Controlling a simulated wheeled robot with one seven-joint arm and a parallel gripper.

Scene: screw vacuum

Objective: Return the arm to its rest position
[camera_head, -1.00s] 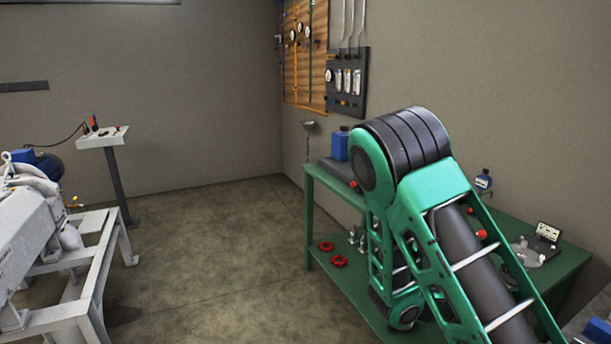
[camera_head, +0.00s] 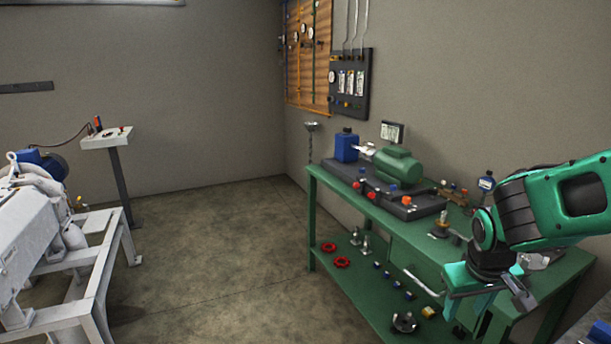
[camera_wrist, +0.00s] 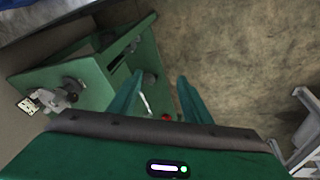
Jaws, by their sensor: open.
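My gripper (camera_head: 484,300) is at the lower right of the head view, at the end of my green and black arm. It hangs over the right front part of the green workbench (camera_head: 335,196) in that picture. In the wrist view, the two teal fingers of my gripper (camera_wrist: 158,92) are spread apart with nothing between them. The gap looks onto the floor and the bench's side.
A green motor (camera_head: 398,165) sits on a dark base on the bench. A blue container (camera_head: 346,147) stands behind it. Red rings (camera_head: 342,262) and small parts lie on the lower shelf. White machinery (camera_head: 30,228) and a control stand (camera_head: 107,137) are at left. Floor between is clear.

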